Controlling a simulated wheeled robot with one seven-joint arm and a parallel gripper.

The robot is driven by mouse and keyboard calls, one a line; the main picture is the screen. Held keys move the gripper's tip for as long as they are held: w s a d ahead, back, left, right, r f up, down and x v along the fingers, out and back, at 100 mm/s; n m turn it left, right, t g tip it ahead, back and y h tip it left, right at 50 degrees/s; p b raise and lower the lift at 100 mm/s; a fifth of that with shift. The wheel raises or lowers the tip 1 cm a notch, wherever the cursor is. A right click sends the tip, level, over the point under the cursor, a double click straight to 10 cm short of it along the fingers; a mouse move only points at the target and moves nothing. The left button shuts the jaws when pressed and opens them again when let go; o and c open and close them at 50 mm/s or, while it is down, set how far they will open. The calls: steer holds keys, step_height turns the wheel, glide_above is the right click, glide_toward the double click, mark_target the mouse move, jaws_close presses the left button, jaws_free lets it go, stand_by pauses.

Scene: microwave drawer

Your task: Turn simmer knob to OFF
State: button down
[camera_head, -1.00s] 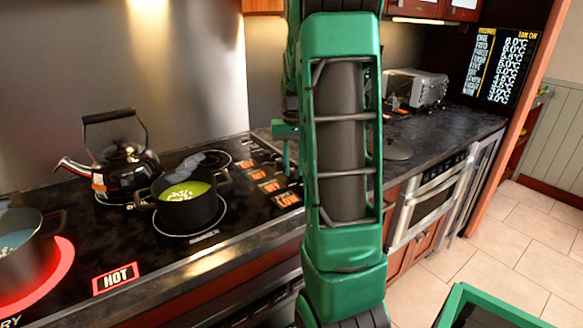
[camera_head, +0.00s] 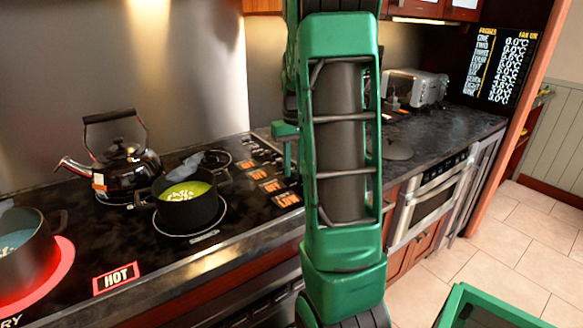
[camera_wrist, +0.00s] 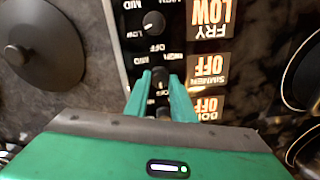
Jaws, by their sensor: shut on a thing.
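The simmer knob (camera_wrist: 160,85) is a small dark knob on the black control strip in the wrist view. My gripper (camera_wrist: 160,76) has its two green fingers closed around it, one on each side. The simmer display (camera_wrist: 208,68) beside it reads OFF in orange, upside down in this view. Part of the knob is hidden by the fingers. In the head view my gripper (camera_head: 287,140) shows only partly, at the back right of the stove, and my arm hides the knob there.
The fry knob (camera_wrist: 153,24) stands near the held knob; its display (camera_wrist: 212,15) reads LOW. A boil display (camera_wrist: 207,107) reads OFF. A pot of green soup (camera_head: 187,203), a kettle (camera_head: 115,165) and another pot (camera_head: 25,245) on a glowing red ring stand on the stove.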

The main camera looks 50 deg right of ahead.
mark_target(293, 170)
steer(key=c, duration=1.5)
jaws_free()
steer(key=shift+w, duration=0.1)
step_height(293, 170, up, 11)
steer(key=shift+f, duration=0.1)
steer(key=shift+m, duration=0.4)
steer(key=s+a+f, duration=0.3)
steer(key=s+a, duration=0.4)
steer(key=s+a+f, duration=0.4)
steer(key=s+a, duration=0.2)
steer(key=s, duration=0.1)
steer(key=s+a+f, duration=0.3)
steer(key=s+a, duration=0.4)
steer(key=shift+s+a+f, duration=0.15)
steer(key=shift+a, duration=0.15)
